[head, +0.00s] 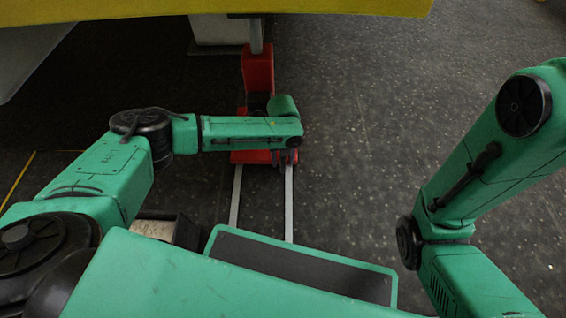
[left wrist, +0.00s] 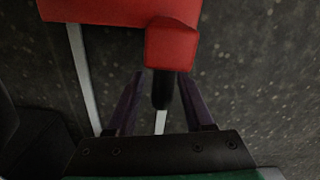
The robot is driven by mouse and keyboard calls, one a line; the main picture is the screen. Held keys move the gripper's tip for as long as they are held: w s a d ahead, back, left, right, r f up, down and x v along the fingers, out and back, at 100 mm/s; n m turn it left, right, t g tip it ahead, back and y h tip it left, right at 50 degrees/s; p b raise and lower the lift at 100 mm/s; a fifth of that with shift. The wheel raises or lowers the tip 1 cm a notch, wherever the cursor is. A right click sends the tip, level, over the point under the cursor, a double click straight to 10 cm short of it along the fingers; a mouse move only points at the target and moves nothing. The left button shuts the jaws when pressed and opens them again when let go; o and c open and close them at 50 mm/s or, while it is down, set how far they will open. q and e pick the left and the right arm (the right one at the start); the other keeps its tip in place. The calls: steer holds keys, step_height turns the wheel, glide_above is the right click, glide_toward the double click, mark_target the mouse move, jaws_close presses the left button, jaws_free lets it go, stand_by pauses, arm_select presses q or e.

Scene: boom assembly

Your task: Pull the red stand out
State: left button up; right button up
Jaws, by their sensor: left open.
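The red stand (head: 258,70) shows in the head view under the yellow-edged structure, with a grey post rising from its upright part. Its red base (head: 249,157) is partly hidden by my left arm. In the left wrist view the red base (left wrist: 110,10) lies at the top, with a red block (left wrist: 172,45) and a short black handle (left wrist: 160,90) pointing down from it. My left gripper (head: 284,157) is at the base's near right side. Its dark purple fingers (left wrist: 160,82) are open, one on each side of the handle. My right gripper is not in view; only its arm shows.
Two light rails (head: 289,200) run along the floor from the stand toward me. The yellow-edged structure (head: 330,6) hangs over the stand. A pale block (head: 218,30) stands behind it on the left. The dark speckled floor to the right is clear.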

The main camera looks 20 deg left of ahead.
arm_select(q)
jaws_close()
steer(key=shift+a, duration=0.1)
stand_by(1.3)
